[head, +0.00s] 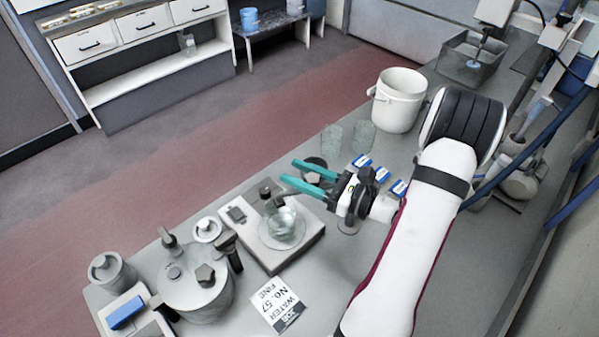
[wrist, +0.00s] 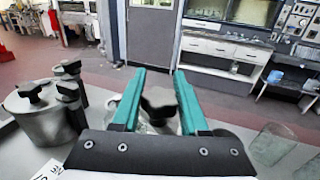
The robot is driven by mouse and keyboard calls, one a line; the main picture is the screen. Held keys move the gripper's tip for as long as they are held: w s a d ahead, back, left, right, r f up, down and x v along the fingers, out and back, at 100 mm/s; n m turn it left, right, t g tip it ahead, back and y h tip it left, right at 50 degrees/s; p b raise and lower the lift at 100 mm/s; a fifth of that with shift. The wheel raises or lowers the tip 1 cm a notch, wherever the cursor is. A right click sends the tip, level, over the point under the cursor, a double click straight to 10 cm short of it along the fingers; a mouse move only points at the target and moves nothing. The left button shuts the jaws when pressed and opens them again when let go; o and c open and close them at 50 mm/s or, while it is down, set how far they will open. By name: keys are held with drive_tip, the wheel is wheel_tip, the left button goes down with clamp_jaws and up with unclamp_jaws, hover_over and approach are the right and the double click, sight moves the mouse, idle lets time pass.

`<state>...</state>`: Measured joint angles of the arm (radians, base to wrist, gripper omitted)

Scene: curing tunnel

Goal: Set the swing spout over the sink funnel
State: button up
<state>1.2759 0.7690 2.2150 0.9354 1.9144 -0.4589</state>
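A flat grey unit (head: 290,250) stands on the bench with a clear glass vessel (head: 285,228) on its round plate. A dark-topped upright fitting (head: 268,190) rises at its back edge; it seems to be the spout's post, but I cannot make out the spout clearly. A dark round piece (head: 318,168) on the bench beyond may be the sink funnel, partly hidden by my fingers. My gripper (head: 287,171) is open, its teal fingers above the unit's far corner. In the wrist view a dark knob (wrist: 158,98) shows between the fingers, apparently untouched.
A lidded pot (head: 195,285) with knobs and a label card (head: 277,303) stand near the front left. Two clear tumblers (head: 362,135), several blue-and-white boxes (head: 381,173) and a white bucket (head: 398,100) lie beyond my gripper. A grey basin (head: 470,62) is farther back.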

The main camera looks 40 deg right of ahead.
clamp_jaws()
idle(1.1)
